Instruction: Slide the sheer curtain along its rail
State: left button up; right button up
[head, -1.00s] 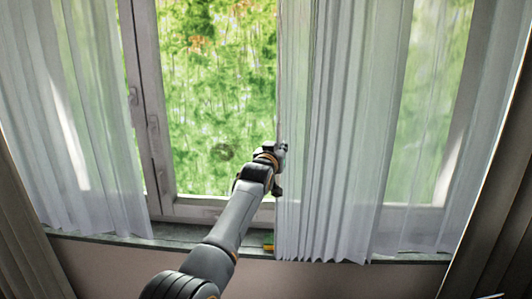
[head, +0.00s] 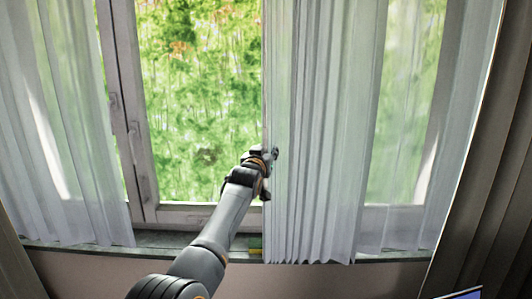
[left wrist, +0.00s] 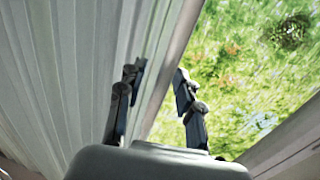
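The sheer curtain (head: 320,130) hangs in white folds over the right part of the window, and its free left edge is beside my left gripper (head: 270,165). The same pale folds fill the left of the left wrist view (left wrist: 60,70). There my left gripper's two dark fingers (left wrist: 157,82) stand apart, with the curtain's edge passing near the gap between them. I cannot tell whether either finger touches the cloth. The rail is out of view above. My right gripper is not in view.
Another sheer curtain (head: 65,130) hangs at the left. A window frame (head: 135,120) with handles stands between, with green foliage outside. A dark drape (head: 480,170) hangs at the far right.

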aim_at(266, 126)
pick_arm(q)
jog(key=shift+w+r, duration=0.15)
jog(key=shift+r, duration=0.2)
notch_tip(266, 126, up, 9)
jog(key=shift+r, duration=0.1)
